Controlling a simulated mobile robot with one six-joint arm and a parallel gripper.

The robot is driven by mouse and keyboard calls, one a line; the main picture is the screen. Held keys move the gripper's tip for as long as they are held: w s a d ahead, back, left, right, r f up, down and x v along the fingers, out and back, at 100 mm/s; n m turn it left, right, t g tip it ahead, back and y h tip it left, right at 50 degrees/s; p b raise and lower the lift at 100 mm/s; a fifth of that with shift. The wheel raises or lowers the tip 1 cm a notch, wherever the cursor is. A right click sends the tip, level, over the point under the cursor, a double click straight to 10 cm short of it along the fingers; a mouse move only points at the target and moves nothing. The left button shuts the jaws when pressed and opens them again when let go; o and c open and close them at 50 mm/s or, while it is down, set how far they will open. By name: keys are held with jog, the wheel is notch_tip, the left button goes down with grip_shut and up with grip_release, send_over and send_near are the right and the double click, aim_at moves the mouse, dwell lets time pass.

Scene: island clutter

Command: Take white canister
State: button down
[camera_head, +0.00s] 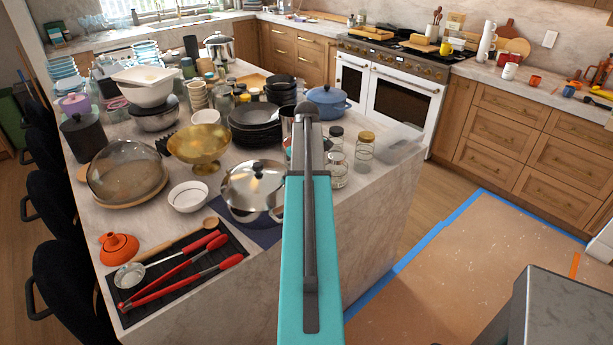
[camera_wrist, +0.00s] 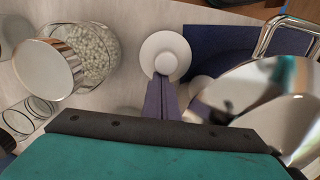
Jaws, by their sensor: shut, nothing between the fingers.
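A white, round, lidded thing with a small knob (camera_wrist: 160,47), apparently the white canister, shows from above near the middle of the wrist view. My gripper (camera_wrist: 164,84) is just below it in that picture, its narrow fingers shut and empty. The fingertips overlap the canister's lower edge in the picture; I cannot tell whether they touch it. In the head view my arm covers this part of the island, and neither the canister nor my gripper can be made out there.
A shiny steel pot (camera_head: 258,181) stands close by, also in the wrist view (camera_wrist: 262,112). Glass jars (camera_head: 337,170) stand right of my arm; one with white contents (camera_wrist: 93,50) is left of the canister. Bowls and dark stacked pans (camera_head: 254,116) crowd the island.

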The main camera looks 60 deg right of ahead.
dwell(0.3)
jog(key=shift+s+a, duration=0.35)
jog(key=shift+s, duration=0.75)
jog(key=shift+s+a, duration=0.4)
jog(key=shift+s, duration=0.7)
jog(key=shift+s+a, duration=0.35)
jog(key=shift+s, duration=0.75)
jog(key=shift+r, duration=0.15)
notch_tip(320, 180, up, 10)
jog(key=p, duration=0.7)
jog(key=shift+f, duration=0.2)
